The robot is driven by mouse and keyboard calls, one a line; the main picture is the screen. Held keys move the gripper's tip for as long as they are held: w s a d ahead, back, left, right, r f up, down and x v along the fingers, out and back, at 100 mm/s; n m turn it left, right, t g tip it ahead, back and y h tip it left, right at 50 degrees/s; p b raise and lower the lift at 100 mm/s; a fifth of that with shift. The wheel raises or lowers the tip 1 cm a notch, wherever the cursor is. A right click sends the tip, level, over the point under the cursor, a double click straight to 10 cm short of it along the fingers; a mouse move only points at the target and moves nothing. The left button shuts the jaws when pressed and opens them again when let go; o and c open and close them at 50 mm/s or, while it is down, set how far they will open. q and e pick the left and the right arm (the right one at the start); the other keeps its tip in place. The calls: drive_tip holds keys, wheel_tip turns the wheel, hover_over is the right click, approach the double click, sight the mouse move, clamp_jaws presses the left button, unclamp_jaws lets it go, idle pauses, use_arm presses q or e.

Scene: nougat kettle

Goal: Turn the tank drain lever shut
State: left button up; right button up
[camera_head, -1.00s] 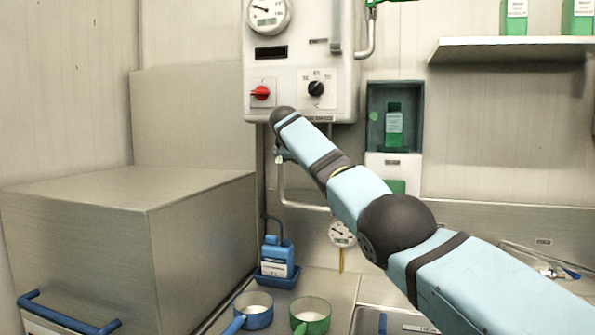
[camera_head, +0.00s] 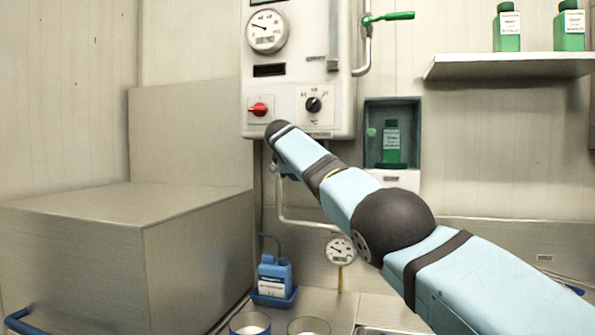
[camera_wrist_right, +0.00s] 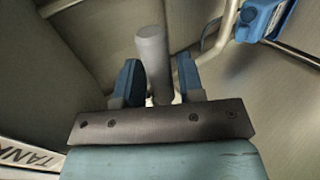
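In the right wrist view, a grey rounded cylindrical handle (camera_wrist_right: 153,50) stands between the two blue fingers of my right gripper (camera_wrist_right: 158,64). It looks like the lever, but its base is hidden behind the gripper. The fingers are apart on either side of the handle, with what look like narrow gaps. A white label (camera_wrist_right: 28,156) reading "TANK" lies at the lower left. In the head view my right arm reaches in from the right to below the wall unit (camera_head: 325,75); the arm hides the gripper and the lever. My left gripper is not in view.
In the right wrist view, a blue object (camera_wrist_right: 262,20) and metal pipes are at the upper right. In the head view, a blue bottle (camera_head: 274,275) stands beside a pipe with a gauge (camera_head: 340,249). A large metal box (camera_head: 75,260) fills the left. A green lever (camera_head: 388,17) is at top.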

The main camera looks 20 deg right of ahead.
drive_tip(key=shift+o, duration=0.6)
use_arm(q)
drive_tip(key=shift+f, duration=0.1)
use_arm(e)
drive_tip(key=shift+s+a+b, duration=0.1)
drive_tip(key=shift+b, duration=0.25)
use_arm(q)
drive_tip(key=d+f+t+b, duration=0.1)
drive_tip(key=b, duration=0.6)
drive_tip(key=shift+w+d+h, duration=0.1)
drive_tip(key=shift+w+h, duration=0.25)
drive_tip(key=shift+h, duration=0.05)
use_arm(e)
drive_tip(key=v, duration=1.3)
drive_tip(key=shift+s+r, duration=0.15)
drive_tip(key=shift+r, duration=0.05)
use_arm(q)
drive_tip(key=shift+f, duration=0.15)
use_arm(e)
drive_tip(key=shift+a, duration=0.1)
